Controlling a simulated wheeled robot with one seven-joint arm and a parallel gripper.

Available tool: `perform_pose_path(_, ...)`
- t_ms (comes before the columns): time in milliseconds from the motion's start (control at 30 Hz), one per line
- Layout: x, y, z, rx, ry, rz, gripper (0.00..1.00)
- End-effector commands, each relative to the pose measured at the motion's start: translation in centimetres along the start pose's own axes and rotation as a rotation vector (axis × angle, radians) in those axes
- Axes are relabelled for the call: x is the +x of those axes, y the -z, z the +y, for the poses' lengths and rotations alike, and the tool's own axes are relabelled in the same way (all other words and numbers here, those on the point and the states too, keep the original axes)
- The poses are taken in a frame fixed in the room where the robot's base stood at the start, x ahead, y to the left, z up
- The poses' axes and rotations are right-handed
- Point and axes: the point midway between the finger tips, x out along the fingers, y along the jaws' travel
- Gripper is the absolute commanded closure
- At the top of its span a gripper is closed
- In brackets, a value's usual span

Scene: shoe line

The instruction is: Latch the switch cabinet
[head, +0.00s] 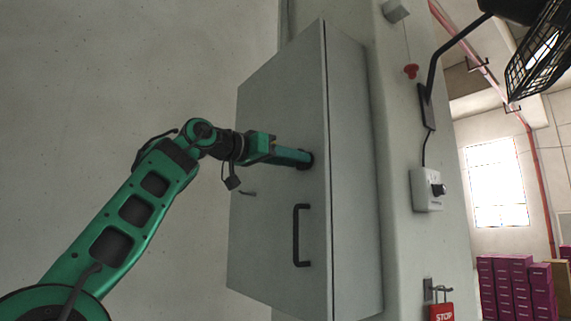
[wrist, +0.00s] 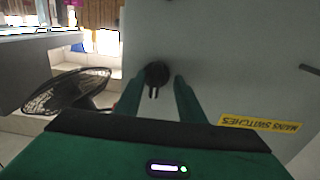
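The grey switch cabinet (head: 275,215) is mounted on the wall, and its door looks closed against the body. A black pull handle (head: 296,236) is on the door near its right edge. Above it is a black latch knob, mostly hidden by my gripper (head: 307,160) in the head view. In the wrist view the round knob (wrist: 156,72) has a short two-pronged part pointing toward my gripper (wrist: 157,88). My green fingers are apart, one on each side of the knob, with small gaps showing. Whether the latch is engaged cannot be told.
A yellow label reading MAINS SWITCHES (wrist: 260,123) is on the door. Right of the cabinet are a wall switch box (head: 425,190), a red STOP padlock (head: 441,311) and a caged fan (head: 540,50). Purple boxes (head: 515,285) stand far back.

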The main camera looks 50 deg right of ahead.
Motion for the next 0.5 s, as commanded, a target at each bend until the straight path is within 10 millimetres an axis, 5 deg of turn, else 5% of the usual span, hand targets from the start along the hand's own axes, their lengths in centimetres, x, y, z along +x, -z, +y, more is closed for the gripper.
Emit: perform_pose_path(500, -0.01, -0.10, 0.17, 0.003, -0.003, -0.004, 0.69)
